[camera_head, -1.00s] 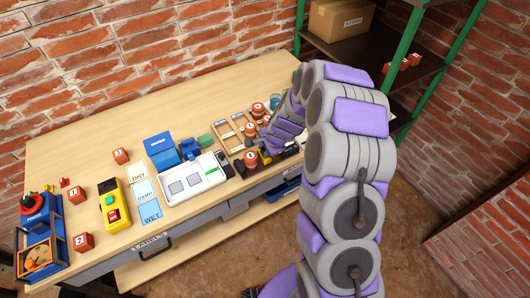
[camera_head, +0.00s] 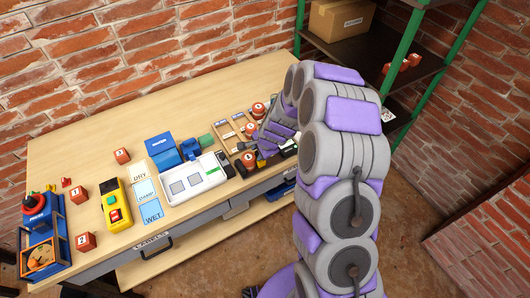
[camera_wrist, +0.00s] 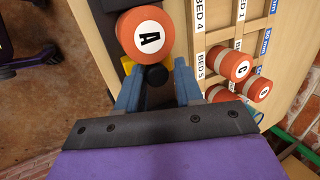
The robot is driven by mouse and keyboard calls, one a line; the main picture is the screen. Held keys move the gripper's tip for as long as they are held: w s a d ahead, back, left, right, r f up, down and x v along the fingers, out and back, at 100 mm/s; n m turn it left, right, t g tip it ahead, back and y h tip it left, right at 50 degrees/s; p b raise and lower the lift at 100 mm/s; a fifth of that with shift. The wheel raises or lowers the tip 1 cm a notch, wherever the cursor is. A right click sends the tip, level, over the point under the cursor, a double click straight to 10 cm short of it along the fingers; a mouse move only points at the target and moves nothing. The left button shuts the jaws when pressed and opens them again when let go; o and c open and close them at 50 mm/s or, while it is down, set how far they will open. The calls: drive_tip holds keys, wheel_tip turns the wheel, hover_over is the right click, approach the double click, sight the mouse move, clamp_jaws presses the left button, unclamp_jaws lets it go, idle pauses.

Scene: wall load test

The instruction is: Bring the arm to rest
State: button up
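My arm reaches over the right end of the workbench (camera_head: 90,142) in the head view. My gripper (camera_head: 262,147) is low over the bench there, partly covered by the arm. In the wrist view my gripper (camera_wrist: 158,78) shows two blue-grey fingers standing apart. An orange-and-white cylinder marked A (camera_wrist: 147,37) is just beyond the fingertips. A black round knob (camera_wrist: 157,75) shows between the fingers; I cannot tell whether they touch it.
A wooden rack (camera_wrist: 218,30) with bed labels and orange cylinders (camera_wrist: 234,66) is close to the right. A white tray (camera_head: 206,188), blue box (camera_head: 161,150) and yellow device (camera_head: 115,206) are farther left. Green-post shelving (camera_head: 415,60) stands at right. The bench's back left is clear.

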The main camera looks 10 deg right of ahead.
drive_tip(key=shift+o, duration=0.5)
drive_tip(key=shift+s+f, duration=0.15)
drive_tip(key=shift+s, duration=0.1)
drive_tip(key=shift+r+p, duration=2.7)
drive_tip(key=shift+r, duration=0.95)
